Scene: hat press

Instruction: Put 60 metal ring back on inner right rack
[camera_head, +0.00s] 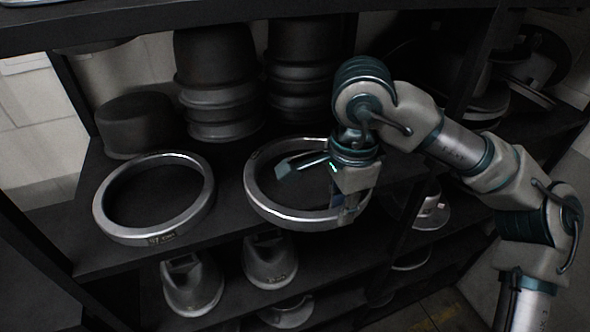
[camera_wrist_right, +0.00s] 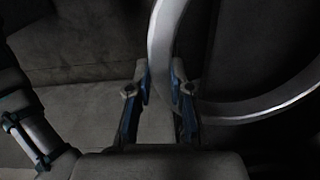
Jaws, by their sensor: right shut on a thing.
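A metal ring (camera_head: 290,213), silver and wide, lies nearly flat at the right side of the middle shelf in the head view. I cannot tell whether it rests on the shelf or is just above it. My right gripper (camera_head: 345,208) is at the ring's right front edge and is shut on its rim. In the right wrist view the ring (camera_wrist_right: 240,112) passes between the two fingers of the gripper (camera_wrist_right: 160,82). A second metal ring (camera_head: 105,200) lies on the shelf to the left, apart from the first, with an unreadable label in front. My left gripper is not in view.
Dark hat blocks stand behind the rings: a low one (camera_head: 135,125) and tall stacks (camera_head: 216,85). The dark shelf (camera_head: 110,258) has grey metal pieces (camera_head: 190,285) below it. A rack upright stands right of the ring, close to my right arm. Another shelf is overhead.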

